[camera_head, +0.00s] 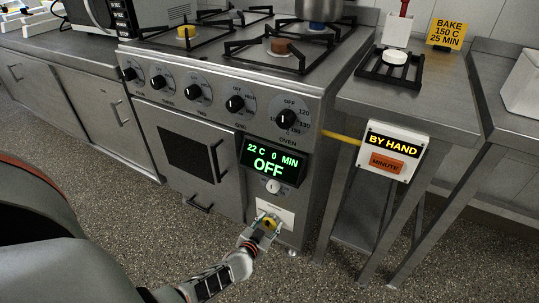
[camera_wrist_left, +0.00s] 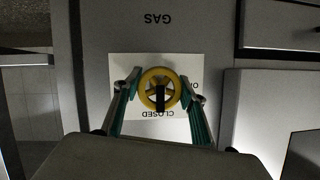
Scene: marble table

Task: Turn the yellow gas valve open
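The yellow gas valve (camera_wrist_left: 149,79) is a small round handwheel on a white plate (camera_wrist_left: 124,68) on the oven's front panel. In the wrist view, its black pointer is toward the word CLOSED. My left gripper (camera_wrist_left: 160,84) has its two fingers on opposite sides of the wheel, with the tips very close to the rim. Whether they press on it is unclear. In the head view, my left gripper (camera_head: 266,226) is at the valve, low on the oven front, and partly hides it. My right gripper is not in view.
The oven display (camera_head: 268,162) reads 22 C, 0 MIN, OFF, with a small knob (camera_head: 273,187) below it. A BY HAND minute panel (camera_head: 390,150) hangs at the right. Steel benches flank the stove. The speckled floor in front is clear.

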